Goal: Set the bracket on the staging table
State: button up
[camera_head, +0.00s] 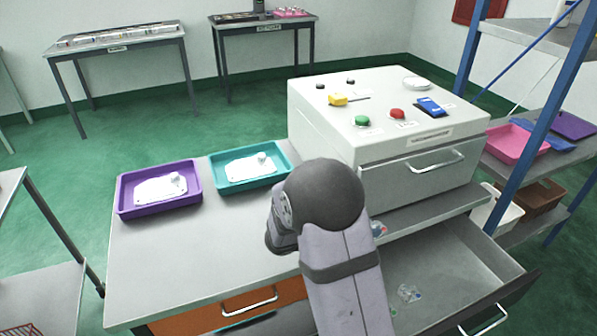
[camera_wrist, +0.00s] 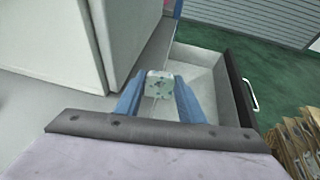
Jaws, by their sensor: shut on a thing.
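In the wrist view, my gripper (camera_wrist: 160,103) has blue fingers closed on a small pale grey-green block-like casting, the bracket (camera_wrist: 159,82). It is held over the edge between the worktop and an open drawer. In the head view my dark wrist joint and arm hide the gripper and the bracket. Two tables stand at the back, a left one (camera_head: 120,42) and a right one (camera_head: 262,27). Both carry small labels that I cannot read, so I cannot tell which is the staging table.
A purple tray (camera_head: 124,209) and a teal tray (camera_head: 219,184) hold white castings on the worktop (camera_head: 170,262). A white cabinet with buttons (camera_head: 325,125) stands behind my arm. The open drawer (camera_head: 440,262) holds small clear pieces. A blue-posted shelf (camera_head: 545,120) stands right.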

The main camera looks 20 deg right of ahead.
jog(key=w+a+r+n+t+p, duration=0.1)
jog(key=w+a+r+t, duration=0.1)
jog(key=w+a+r, duration=0.3)
jog(key=w+a+r+n+t+p, duration=0.1)
jog(key=w+a+n+p, duration=0.15)
jog(key=a, duration=0.55)
jog(key=shift+m+y, duration=0.35)
jog(key=shift+y, duration=0.15)
jog(key=shift+w+d+f, duration=0.1)
jog(key=shift+w+f, duration=0.05)
jog(key=shift+f, duration=2.4)
jog(key=shift+w+d+f, duration=0.1)
jog(key=shift+f, duration=2.45)
jog(key=shift+f+t, duration=0.1)
jog(key=shift+t, duration=0.2)
jog(key=o, duration=0.7)
jog(key=shift+f, duration=0.1)
jog(key=o, duration=0.4)
